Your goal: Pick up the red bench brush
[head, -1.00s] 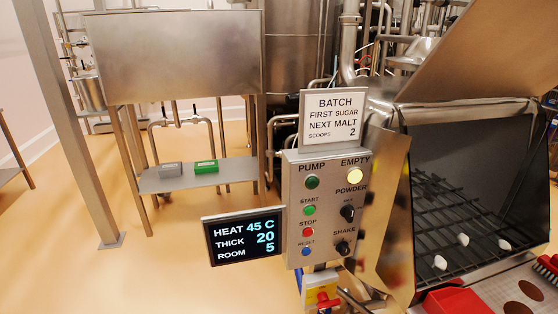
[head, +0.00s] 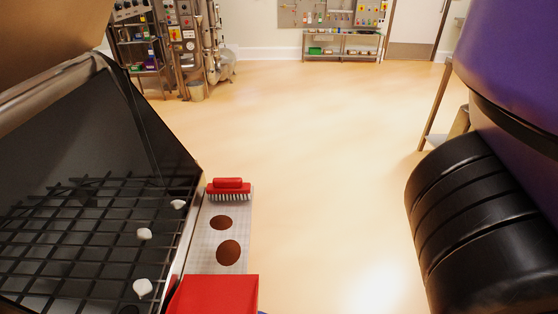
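The red bench brush (head: 228,188) lies at the far end of a narrow perforated metal shelf (head: 238,258) beside the hopper. Its red handle is on top and its pale bristles face down. My gripper is not clearly visible; a black ribbed part and a purple part of my own arm fill the right side of the head view. Nothing shows between the arm and the brush but open floor.
The hopper's black grid (head: 90,235) holds white lumps (head: 144,234). A red container (head: 215,294) stands at the shelf's near end, with two brown round patches (head: 228,253) between it and the brush. Far back are a rack and a bench (head: 342,47). The middle floor is clear.

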